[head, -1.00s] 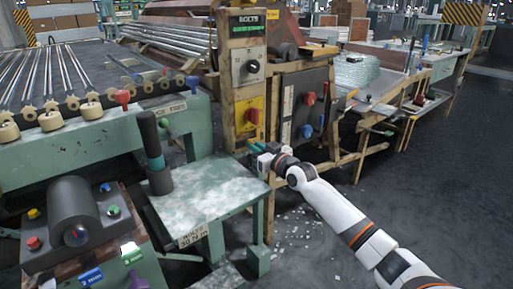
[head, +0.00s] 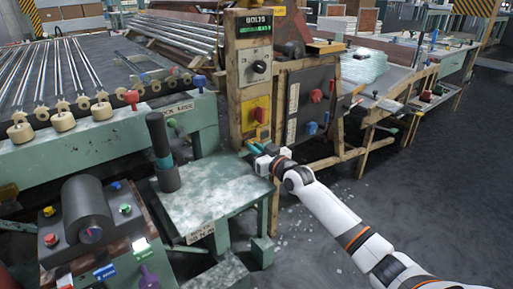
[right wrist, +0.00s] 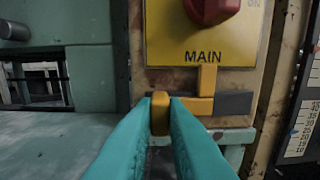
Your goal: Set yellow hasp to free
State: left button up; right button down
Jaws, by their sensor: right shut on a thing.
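The yellow hasp (right wrist: 198,105) shows in the right wrist view as a sideways bar with a short upright arm, just under the yellow MAIN plate (right wrist: 202,35). Its left end sits between the teal fingertips of my right gripper (right wrist: 160,118), which are shut on it. A dark grey piece (right wrist: 233,104) lies to the right of the bar. The red knob (right wrist: 211,8) is above the hasp, partly cut off. In the head view my right gripper (head: 254,148) is at the post's front, below the yellow plate (head: 249,116). My left gripper is not in view.
A green-grey side table (head: 210,195) stands left of and below the gripper, with a dark upright cylinder (head: 162,150) on it. A panel with red and blue knobs (head: 310,105) is right of the post. The floor (head: 440,190) at right is clear.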

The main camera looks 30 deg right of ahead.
jog(key=c, duration=1.4)
grip_release()
jog(key=shift+a, duration=0.3)
jog(key=shift+c, duration=0.2)
jog(key=shift+s+d, duration=0.1)
pick_arm(q)
jog(key=p, duration=0.1)
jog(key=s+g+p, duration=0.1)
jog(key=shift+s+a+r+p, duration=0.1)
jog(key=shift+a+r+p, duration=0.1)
jog(key=shift+p, duration=0.15)
pick_arm(e)
jog(key=s, duration=1.2)
jog(key=shift+d, duration=0.45)
jog(key=shift+w, duration=0.1)
